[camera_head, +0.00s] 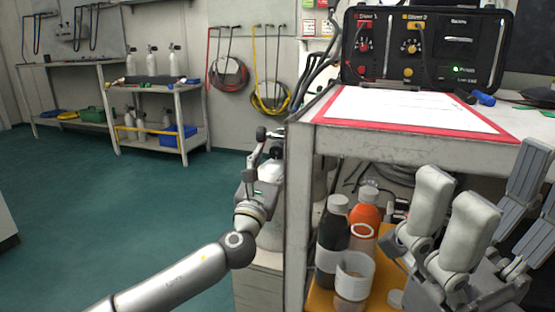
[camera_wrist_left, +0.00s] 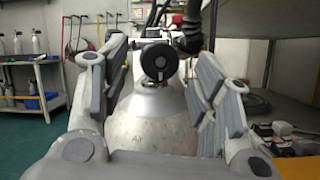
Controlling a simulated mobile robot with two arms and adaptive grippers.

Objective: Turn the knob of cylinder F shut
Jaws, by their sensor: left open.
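In the left wrist view a grey-white cylinder (camera_wrist_left: 150,122) points away from its valve, whose round black knob (camera_wrist_left: 158,60) faces the camera. No letter on the cylinder is readable. My left gripper (camera_wrist_left: 160,72) is open, with one finger on each side of the knob and clear gaps between. In the head view the left gripper (camera_head: 264,160) is beside the table's left leg, and it hides most of the valve. My right gripper (camera_head: 490,210) is at the lower right of the head view, its fingers spread and nothing between them.
The table (camera_head: 400,143) with its leg stands right of the left gripper and carries the air panel (camera_head: 425,48). Below are a black bottle (camera_head: 332,240), an orange bottle (camera_head: 364,222) and a white cup (camera_head: 354,275). A far shelf (camera_head: 180,88) holds small cylinders. The green floor at left is clear.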

